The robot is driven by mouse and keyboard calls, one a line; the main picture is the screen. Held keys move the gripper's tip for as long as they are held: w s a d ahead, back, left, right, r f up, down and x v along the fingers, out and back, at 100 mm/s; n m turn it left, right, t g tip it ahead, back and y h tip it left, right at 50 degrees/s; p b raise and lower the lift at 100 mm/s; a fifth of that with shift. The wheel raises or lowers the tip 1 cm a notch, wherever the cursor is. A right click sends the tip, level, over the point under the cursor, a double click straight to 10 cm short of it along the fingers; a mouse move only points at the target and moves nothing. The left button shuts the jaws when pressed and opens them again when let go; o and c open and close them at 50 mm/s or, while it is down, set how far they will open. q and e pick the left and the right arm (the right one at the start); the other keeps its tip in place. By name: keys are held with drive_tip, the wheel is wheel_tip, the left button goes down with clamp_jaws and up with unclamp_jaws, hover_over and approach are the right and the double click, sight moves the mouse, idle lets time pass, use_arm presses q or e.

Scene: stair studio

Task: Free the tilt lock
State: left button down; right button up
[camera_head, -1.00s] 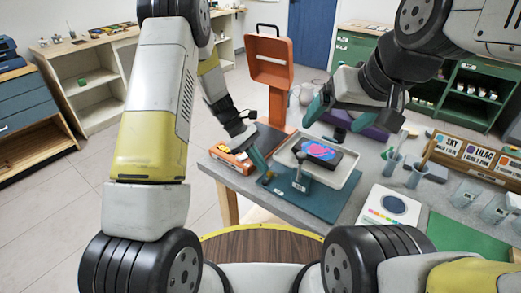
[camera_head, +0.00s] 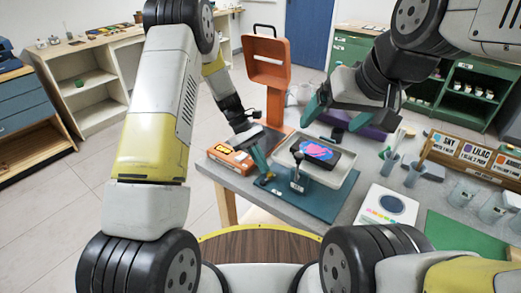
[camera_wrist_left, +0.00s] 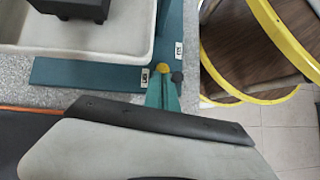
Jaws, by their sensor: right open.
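A pale tray (camera_head: 346,178) sits on a teal base (camera_head: 318,205) and holds a dark box with a pink and blue picture (camera_head: 319,152). A dark-topped lever (camera_head: 297,172) stands at its front. A small yellow knob (camera_wrist_left: 162,69) sits by the base's edge between two small labels, with a dark knob (camera_wrist_left: 177,77) beside it. My left gripper (camera_head: 262,168) has its teal fingers together, pointing down at the yellow knob; contact is unclear. It also shows in the left wrist view (camera_wrist_left: 163,92). My right gripper (camera_head: 337,112) is open and empty above the table's far side.
An orange stand (camera_head: 275,105) rises behind the tray. An orange box (camera_head: 230,158) lies left of my left gripper. A white device with a round dial (camera_head: 388,205), cups and a colour-name rack (camera_head: 478,155) stand to the right. A round brown stool (camera_wrist_left: 245,50) is below the table edge.

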use_arm(q)
drive_tip(key=shift+d, duration=0.5)
drive_tip(key=shift+s+a, duration=0.1)
drive_tip(key=shift+a, duration=0.05)
idle(0.5)
drive_tip(key=shift+s+a, duration=0.25)
drive_tip(key=shift+a, duration=0.35)
drive_tip(key=shift+a, duration=0.1)
